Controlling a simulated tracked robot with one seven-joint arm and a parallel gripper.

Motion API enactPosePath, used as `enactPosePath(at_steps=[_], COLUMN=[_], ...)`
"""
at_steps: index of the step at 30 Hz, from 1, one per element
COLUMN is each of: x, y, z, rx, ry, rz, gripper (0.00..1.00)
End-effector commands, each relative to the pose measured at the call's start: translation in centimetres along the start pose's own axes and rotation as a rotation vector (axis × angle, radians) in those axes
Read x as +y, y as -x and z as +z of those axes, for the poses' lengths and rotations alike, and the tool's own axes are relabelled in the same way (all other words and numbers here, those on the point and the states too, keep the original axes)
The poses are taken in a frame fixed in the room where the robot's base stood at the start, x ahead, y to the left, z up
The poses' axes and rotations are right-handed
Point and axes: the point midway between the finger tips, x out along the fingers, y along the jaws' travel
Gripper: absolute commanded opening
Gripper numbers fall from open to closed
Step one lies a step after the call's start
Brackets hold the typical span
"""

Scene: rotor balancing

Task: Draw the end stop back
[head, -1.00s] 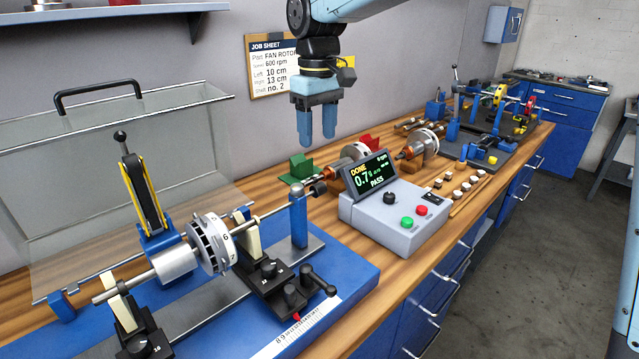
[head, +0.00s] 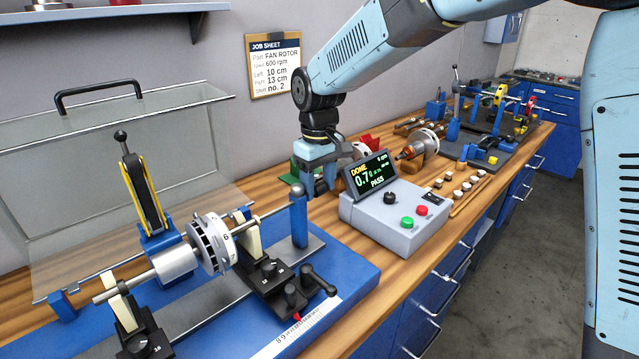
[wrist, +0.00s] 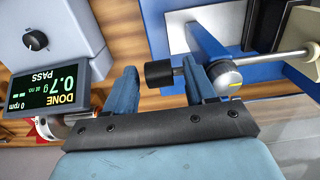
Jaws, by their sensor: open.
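The end stop is a blue post (head: 298,218) with a rounded grey top, standing at the right end of the blue balancing base. In the wrist view its round top (wrist: 226,77) shows at right, with a black knob (wrist: 159,73) on a short stem to its left. My gripper (head: 319,192) is lowered beside the post, on its right. In the wrist view my open fingers (wrist: 160,75) stand on both sides of the knob, the right one between knob and post. I cannot tell whether either touches.
The control box (head: 395,220) with its screen reading DONE, 0.7 g, PASS stands close to the right of my gripper. A bladed rotor (head: 211,245) on a shaft rests on the supports at left.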

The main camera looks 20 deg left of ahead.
Motion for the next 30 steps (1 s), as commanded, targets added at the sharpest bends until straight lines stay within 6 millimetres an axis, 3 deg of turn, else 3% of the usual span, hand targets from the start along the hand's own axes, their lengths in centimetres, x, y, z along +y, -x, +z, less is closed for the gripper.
enactPosePath(at_steps=[6,23,30], x=[0.03,0.08,0.09], y=[-0.01,0.01,0.02], z=[0.01,0.03,0.03], rx=[0.0,0.0,0.0], ry=[0.0,-0.001,-0.001], rz=[0.0,0.0,0.0], gripper=[0.54,0.01,0.0])
